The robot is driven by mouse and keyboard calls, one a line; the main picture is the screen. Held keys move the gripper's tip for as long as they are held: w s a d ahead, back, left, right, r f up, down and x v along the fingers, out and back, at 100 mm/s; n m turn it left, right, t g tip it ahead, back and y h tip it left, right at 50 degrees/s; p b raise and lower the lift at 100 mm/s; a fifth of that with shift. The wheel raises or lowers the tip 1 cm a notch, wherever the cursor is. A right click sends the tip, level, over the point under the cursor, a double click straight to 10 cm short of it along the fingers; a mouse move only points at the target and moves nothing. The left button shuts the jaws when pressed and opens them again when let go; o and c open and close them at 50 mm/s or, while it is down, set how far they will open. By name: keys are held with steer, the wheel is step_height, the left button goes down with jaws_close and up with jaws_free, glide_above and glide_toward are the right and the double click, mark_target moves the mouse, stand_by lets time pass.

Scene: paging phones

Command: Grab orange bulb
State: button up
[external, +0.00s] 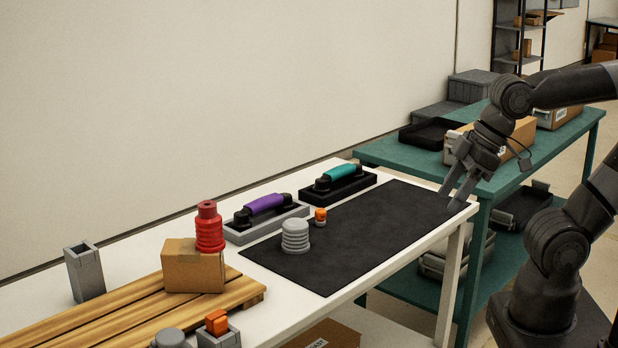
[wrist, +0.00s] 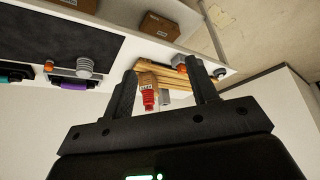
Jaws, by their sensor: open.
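A small orange piece (external: 320,214) with a grey lower part stands on the black mat (external: 385,222), beside a grey ribbed bulb-like piece (external: 296,236). It also shows at the left of the wrist view (wrist: 49,64). A second orange piece (external: 217,323), blocky, sits in a grey holder at the near end of the table. I cannot tell for certain which is the orange bulb. My gripper (external: 453,197) is open and empty at the mat's right end, well apart from both. In the wrist view its fingers (wrist: 162,70) frame the distant table.
A red ribbed piece (external: 209,228) stands on a cardboard box (external: 194,267) on a wooden pallet (external: 130,317). Purple (external: 264,204) and teal (external: 345,172) handsets rest on cradles behind the mat. A green table (external: 400,160) stands beyond. Most of the mat is clear.

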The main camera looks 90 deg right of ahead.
steer(key=w+d+g+h, duration=0.1)
steer(key=w+d, duration=0.7)
steer(key=w, duration=0.3)
steer(key=m, duration=0.3)
glide_toward(322, 210)
steer(key=x, duration=0.5)
steer(key=shift+d+f, duration=0.1)
steer(key=shift+f, duration=0.05)
steer(key=shift+x, duration=3.05)
steer(key=c, duration=1)
